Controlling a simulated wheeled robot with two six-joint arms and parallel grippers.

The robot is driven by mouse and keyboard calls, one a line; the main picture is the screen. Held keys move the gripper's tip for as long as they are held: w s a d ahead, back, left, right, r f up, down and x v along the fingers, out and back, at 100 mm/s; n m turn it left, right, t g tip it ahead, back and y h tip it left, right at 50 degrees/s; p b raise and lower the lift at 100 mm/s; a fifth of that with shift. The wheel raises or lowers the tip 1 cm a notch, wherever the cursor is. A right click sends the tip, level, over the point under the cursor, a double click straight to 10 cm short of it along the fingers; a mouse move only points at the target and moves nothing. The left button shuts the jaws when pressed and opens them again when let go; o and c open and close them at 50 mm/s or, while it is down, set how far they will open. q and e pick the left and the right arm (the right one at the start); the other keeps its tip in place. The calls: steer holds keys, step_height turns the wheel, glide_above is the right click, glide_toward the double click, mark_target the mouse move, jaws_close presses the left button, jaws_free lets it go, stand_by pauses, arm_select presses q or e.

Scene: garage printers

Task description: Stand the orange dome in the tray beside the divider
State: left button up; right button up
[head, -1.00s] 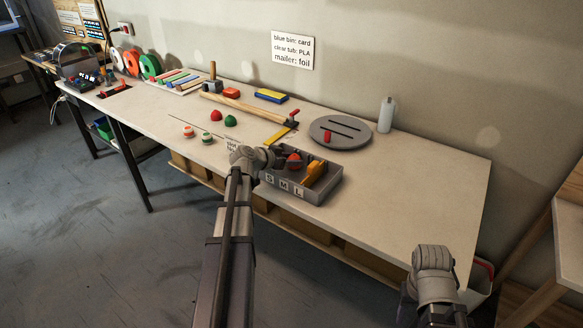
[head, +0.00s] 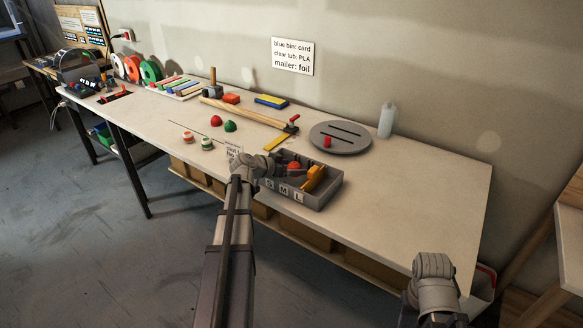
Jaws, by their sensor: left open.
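The grey tray (head: 330,190) with S, M and L labels on its front sits near the front edge of the bench. The orange dome (head: 295,165) is in its left part, beside a yellow-orange piece (head: 315,178). My left gripper (head: 289,169) is open at the dome, over the tray's left side, and hides part of the dome and the tray interior. I cannot make out the divider clearly or whether the fingers touch the dome. My right arm's end (head: 433,268) is low at the right, away from the tray; its fingers cannot be made out.
A grey slotted disc (head: 358,146) with a red peg and a pale bottle (head: 386,119) stand behind the tray. A red dome (head: 215,120) and a green dome (head: 230,126) lie to the left. The bench's right end is clear.

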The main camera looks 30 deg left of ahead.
arm_select(q)
steer(key=shift+r, duration=0.3)
steer(key=p+v, duration=0.5)
steer(key=v, duration=0.5)
steer(key=shift+s, duration=0.3)
steer(key=shift+s+a+r+p, duration=0.25)
steer(key=shift+s+p, duration=0.2)
steer(key=shift+s, duration=0.15)
